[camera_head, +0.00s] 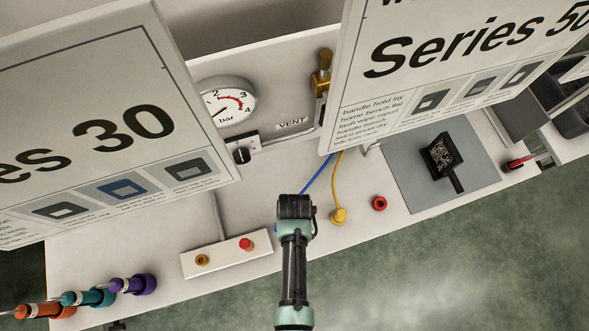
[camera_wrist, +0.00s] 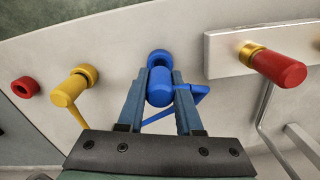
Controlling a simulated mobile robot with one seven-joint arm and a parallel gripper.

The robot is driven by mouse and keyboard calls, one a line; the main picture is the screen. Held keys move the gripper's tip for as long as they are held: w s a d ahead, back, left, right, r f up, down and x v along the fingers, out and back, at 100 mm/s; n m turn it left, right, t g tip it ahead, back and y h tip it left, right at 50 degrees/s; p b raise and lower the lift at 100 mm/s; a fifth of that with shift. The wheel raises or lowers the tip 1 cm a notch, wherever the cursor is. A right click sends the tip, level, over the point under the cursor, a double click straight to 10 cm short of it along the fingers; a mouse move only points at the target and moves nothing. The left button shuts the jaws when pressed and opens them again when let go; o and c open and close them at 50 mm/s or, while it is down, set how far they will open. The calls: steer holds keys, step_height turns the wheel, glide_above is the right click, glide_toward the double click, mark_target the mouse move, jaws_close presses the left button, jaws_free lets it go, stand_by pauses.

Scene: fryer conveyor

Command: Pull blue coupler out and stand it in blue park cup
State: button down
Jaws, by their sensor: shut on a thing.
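The blue coupler (camera_wrist: 160,90) is between the two fingers of my gripper (camera_wrist: 160,76) in the wrist view, and the gripper is shut on it. A blue hose piece (camera_wrist: 187,95) runs off its side. The blue park cup (camera_wrist: 158,56) shows as a ring just beyond the coupler's far end, in line with it. I cannot tell whether the coupler is inside the cup or just short of it. In the head view my gripper (camera_head: 296,207) is over the bench front and hides the coupler. The blue hose (camera_head: 319,175) runs up behind it.
A white block (camera_head: 226,255) left of my gripper has a bare brass port (camera_head: 201,260) and a red coupler (camera_head: 247,244). A yellow coupler (camera_head: 338,215) and an empty red cup (camera_head: 379,203) are to the right. Two large sign panels overhang the bench.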

steer(key=shift+f+b, duration=0.75)
steer(key=shift+f, duration=0.3)
stand_by(0.5)
steer(key=c, duration=0.5)
jaws_free()
steer(key=shift+r, duration=0.1)
steer(key=shift+r+p, duration=3.05)
steer(key=shift+p, duration=0.2)
